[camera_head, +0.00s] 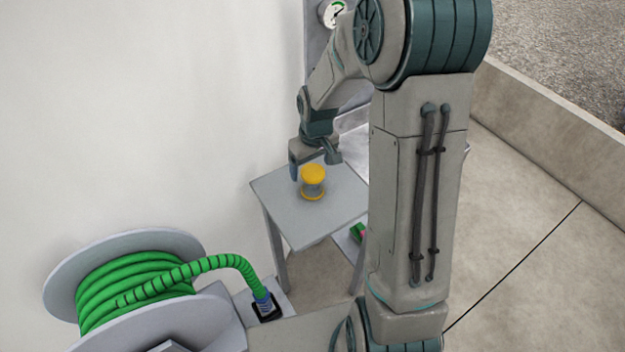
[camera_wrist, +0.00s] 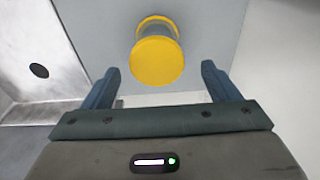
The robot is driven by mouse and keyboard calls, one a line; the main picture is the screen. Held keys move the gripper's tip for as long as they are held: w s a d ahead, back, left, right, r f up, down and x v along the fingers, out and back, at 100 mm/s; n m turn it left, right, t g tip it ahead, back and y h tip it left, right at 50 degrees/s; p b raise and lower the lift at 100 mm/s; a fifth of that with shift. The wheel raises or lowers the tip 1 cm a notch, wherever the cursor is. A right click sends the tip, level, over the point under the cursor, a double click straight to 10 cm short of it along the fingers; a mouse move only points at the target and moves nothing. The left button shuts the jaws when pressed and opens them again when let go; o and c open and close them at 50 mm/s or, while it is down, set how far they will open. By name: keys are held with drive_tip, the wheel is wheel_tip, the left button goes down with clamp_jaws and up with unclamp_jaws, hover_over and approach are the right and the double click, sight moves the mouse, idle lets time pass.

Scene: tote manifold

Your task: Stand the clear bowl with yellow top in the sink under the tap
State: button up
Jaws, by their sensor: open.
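The clear bowl with yellow top (camera_head: 313,181) stands upright on a small grey table (camera_head: 330,222). It has a yellow lid and a yellow base with a clear middle. In the wrist view the bowl (camera_wrist: 157,60) shows ahead of my gripper (camera_wrist: 160,80), roughly centred between the two fingers. My gripper is open with nothing held. In the head view my gripper (camera_head: 313,165) is just behind the bowl, close to it; whether a finger touches it I cannot tell. A sink with a dark drain hole (camera_wrist: 39,70) shows at the left of the wrist view. No tap is clearly visible.
A green hose on a grey reel (camera_head: 140,280) stands at the front left. A green and red item (camera_head: 357,233) lies below the table's right side. A white wall is at the left. My arm hides much behind the table. Concrete floor (camera_head: 530,210) is open at the right.

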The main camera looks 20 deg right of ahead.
sight(313, 171)
drive_tip(key=shift+w+d+f+p, duration=0.15)
drive_tip(key=shift+f+p, duration=0.3)
drive_tip(key=shift+f, duration=2.25)
drive_tip(key=c, duration=1.2)
drive_tip(key=shift+w+r, duration=0.1)
drive_tip(key=shift+r, duration=0.05)
